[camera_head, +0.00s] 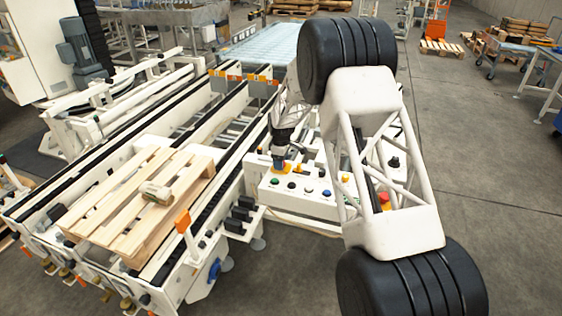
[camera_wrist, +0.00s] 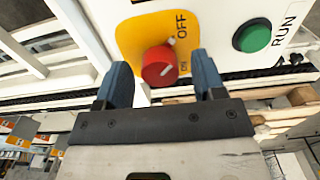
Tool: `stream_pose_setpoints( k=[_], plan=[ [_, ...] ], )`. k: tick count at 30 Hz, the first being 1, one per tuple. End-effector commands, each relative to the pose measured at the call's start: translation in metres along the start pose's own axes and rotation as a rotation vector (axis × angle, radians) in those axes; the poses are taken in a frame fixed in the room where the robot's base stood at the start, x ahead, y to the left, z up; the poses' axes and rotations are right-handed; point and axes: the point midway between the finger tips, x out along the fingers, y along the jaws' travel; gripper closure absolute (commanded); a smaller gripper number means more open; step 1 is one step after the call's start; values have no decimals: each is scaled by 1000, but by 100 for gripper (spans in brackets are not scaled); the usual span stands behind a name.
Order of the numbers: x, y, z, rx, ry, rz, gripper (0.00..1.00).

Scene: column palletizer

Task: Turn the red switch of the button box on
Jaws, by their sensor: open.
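The button box (camera_head: 300,208) is a white panel beside the conveyor in the head view. Its red switch (camera_wrist: 160,66) is a round knob on a yellow plate (camera_wrist: 133,34) marked OFF and ON in the wrist view. A pale mark at the knob's edge lies toward the OFF label. My gripper (camera_wrist: 163,72) is open, its two blue fingers on either side of the knob; I cannot tell whether they touch it. In the head view my gripper (camera_head: 280,164) is low over the box's left back part, and the knob is hidden there.
A green RUN button (camera_wrist: 252,36) sits right of the yellow plate. A red stop button (camera_head: 384,197) is at the box's right, partly behind my arm. A wooden pallet (camera_head: 128,212) with a small block (camera_head: 156,192) lies on the conveyor.

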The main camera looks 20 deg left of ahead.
Motion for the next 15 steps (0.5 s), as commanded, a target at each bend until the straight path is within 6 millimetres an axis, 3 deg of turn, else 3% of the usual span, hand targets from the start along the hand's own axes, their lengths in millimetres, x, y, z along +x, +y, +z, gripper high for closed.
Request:
stream_pose_setpoints(
  k=[5,12,15],
  plan=[
    [0,0,0,0,0,0,40],
    [0,0,0,0,0,0,77],
    [0,0,0,0,0,0,86]
  ],
)
